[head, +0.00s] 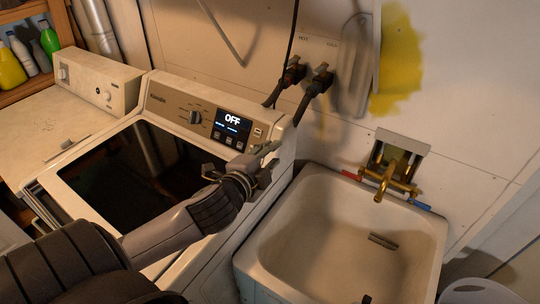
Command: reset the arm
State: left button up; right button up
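My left arm comes in from the lower left and reaches over the washing machine (165,105). My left gripper (262,155) is at the right end of the machine's control panel, close to its front face. Its fingers are small in the picture and overlap the machine's corner. I cannot tell whether they touch it. No object shows in the gripper. The display (232,125) on the panel reads "OFF". My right gripper is not in view.
A white utility sink (283,210) with a brass faucet (385,183) stands right of the machine. A second machine (95,82) is at the left, with a shelf of bottles (48,40) behind it. Hoses and valves (318,82) are on the wall.

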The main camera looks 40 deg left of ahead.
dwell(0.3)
pick_arm(q)
jog(key=s+d+f+n+g, duration=0.2)
jog(key=s+f+n+g, duration=0.1)
jog(key=s+f, duration=0.3)
jog(key=s+d+f+n+g, duration=0.2)
jog(key=s+f+n+g, duration=0.15)
jog(key=f, duration=0.55)
jog(key=s+d+f+n+g+h, duration=0.2)
jog(key=s+d+f, duration=0.15)
jog(key=s, duration=0.25)
jog(key=s+d+f+n+g+h, duration=0.1)
jog(key=s+d+f+n+g, duration=0.1)
jog(key=s+d+f+g, duration=0.3)
notch_tip(320, 180, down, 25)
jog(key=s+a+t+b, duration=0.1)
jog(key=b, duration=0.2)
jog(key=s+a+f+g+b, duration=0.1)
jog(key=s+a+f+b, duration=0.2)
jog(key=s+f, duration=1.4)
notch_tip(320, 180, down, 4)
jog(key=shift+s+a+f, duration=0.1)
jog(key=shift+s+a, duration=0.1)
jog(key=shift+s, duration=0.2)
